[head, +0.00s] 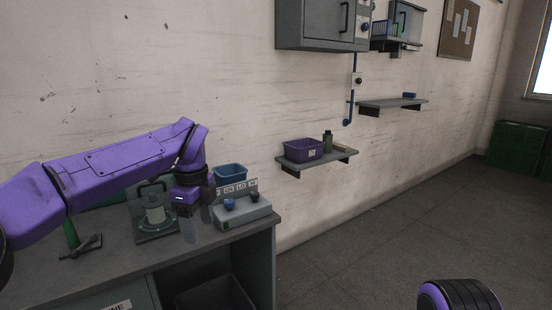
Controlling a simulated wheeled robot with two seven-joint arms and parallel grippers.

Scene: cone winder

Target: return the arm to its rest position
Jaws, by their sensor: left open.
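My left arm comes in from the left over the workbench (120,265). My left gripper (197,222) points down, open, with nothing seen between its fingers. It is in front of the grey-framed device with a pale cone-like part (155,214) and just left of the grey control box (243,214). The gripper hides part of the device's right side. I cannot tell whether the fingers touch anything. Part of my right arm shows at the bottom right; its gripper is out of view.
A blue bin (230,171) stands behind the control box. A green-handled tool (75,240) is at the bench's left. A wall shelf (325,162) holds a purple bin (303,150) and a dark green bottle (328,141). A grey cabinet (318,22) hangs above. Floor at right is clear.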

